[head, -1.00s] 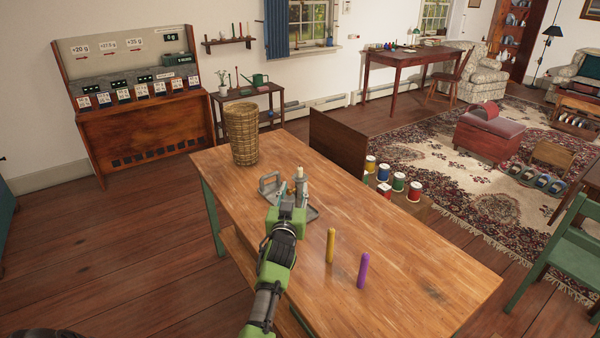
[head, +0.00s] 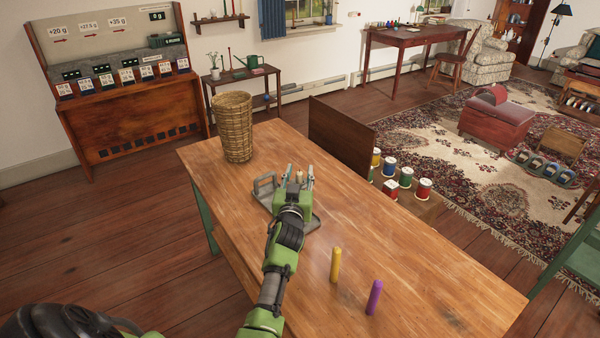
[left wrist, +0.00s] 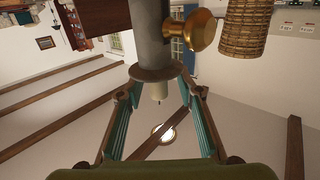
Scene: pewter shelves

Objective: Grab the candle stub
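The candle stub (left wrist: 158,92) is short and cream-white. It sits in the flared end of a grey candlestick (left wrist: 150,35) with a brass knob (left wrist: 202,29); the left wrist view shows them upside down. My left gripper (left wrist: 160,95) is open, its teal fingers on either side of the stub with gaps visible. In the head view, the stub (head: 299,175) shows as a small pale tip between the fingers of my left gripper (head: 300,178), which hides most of the candlestick. A grey tray (head: 313,224) lies below on the wooden table. My right gripper is not in view.
A wicker basket (head: 236,128) stands at the table's far left end. Colored spools (head: 406,177) sit beyond the table's far edge. The table's right part is mostly clear.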

